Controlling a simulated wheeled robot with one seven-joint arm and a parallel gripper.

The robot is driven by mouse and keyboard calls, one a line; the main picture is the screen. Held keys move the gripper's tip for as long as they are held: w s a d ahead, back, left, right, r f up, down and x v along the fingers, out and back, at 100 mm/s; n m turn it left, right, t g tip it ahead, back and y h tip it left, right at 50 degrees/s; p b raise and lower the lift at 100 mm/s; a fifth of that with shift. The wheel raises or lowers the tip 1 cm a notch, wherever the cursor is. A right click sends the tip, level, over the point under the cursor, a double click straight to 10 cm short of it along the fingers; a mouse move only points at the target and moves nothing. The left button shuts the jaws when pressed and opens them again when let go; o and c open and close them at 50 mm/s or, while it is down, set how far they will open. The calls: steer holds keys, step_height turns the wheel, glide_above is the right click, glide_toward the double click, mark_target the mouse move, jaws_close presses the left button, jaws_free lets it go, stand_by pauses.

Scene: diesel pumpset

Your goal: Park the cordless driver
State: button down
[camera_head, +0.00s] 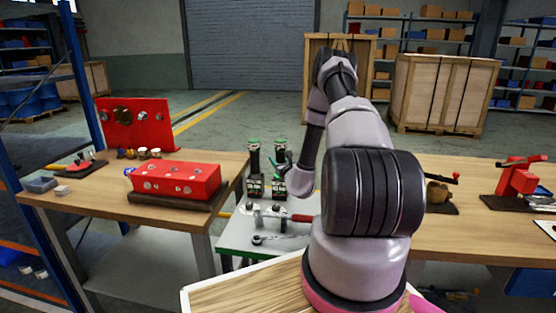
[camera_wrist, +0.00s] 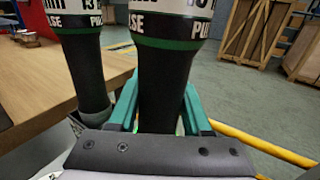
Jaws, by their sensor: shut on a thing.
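Dark blocks (camera_head: 255,188) sit at the drivers' feet. The nearer driver's lower end is hidden in the wrist view.
The small table (camera_head: 234,238) holds a red-handled tool (camera_head: 300,218) and a wrench (camera_head: 280,238) in front of the drivers. A red engine block (camera_head: 177,180) lies on the left wooden bench (camera_head: 110,195). A right bench (camera_head: 480,215) holds a red device (camera_head: 516,180).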

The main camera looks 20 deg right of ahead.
steer(key=shift+f, duration=0.2)
steer(key=shift+c, duration=1.3)
jaws_free()
steer(key=s, duration=1)
steer(key=shift+s+a, duration=0.4)
